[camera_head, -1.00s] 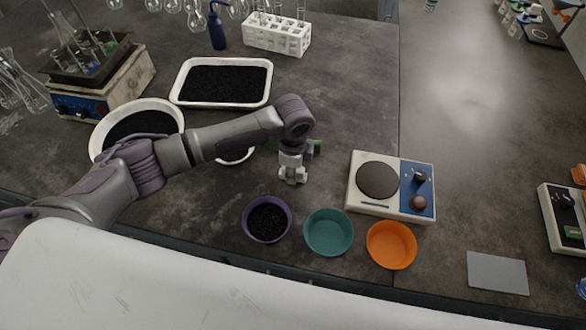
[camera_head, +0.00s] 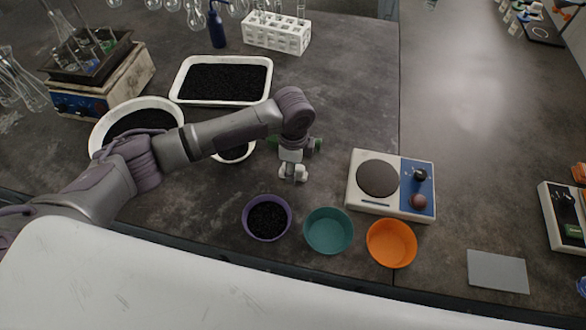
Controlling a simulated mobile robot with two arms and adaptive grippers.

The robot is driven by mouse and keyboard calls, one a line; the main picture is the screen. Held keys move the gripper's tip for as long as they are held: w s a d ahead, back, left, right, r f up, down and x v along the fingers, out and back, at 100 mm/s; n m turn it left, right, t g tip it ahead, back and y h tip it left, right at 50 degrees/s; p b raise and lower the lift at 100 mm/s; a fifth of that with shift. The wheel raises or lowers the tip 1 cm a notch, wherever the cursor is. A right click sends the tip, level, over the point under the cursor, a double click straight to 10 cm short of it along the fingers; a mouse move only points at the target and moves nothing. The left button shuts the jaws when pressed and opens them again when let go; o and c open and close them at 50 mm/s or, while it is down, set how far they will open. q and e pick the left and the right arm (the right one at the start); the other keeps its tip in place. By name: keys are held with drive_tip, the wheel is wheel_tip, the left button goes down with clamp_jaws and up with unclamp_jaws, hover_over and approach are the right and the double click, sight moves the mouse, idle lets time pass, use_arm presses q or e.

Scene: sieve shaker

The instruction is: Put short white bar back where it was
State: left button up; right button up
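My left arm reaches in from the left, and its gripper (camera_head: 293,176) points down over the table. It is behind and right of the purple bowl and left of the hot plate. The light grey fingers are small and seen from above, so I cannot tell whether they are open or shut on something. I cannot make out a short white bar; it may be hidden by the gripper or too small to see. My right gripper is not in view.
A purple bowl (camera_head: 267,199) with black grains, a teal bowl (camera_head: 328,231) and an orange bowl (camera_head: 391,243) line the front. The hot plate (camera_head: 416,173) stands behind them. A white tray (camera_head: 177,87), large white bowl (camera_head: 97,134) and small white bowl (camera_head: 249,151) hold black grains.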

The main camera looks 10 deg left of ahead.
use_arm(q)
wheel_tip(320, 180, up, 11)
drive_tip(key=b, duration=0.1)
drive_tip(key=shift+f, duration=0.15)
idle(0.5)
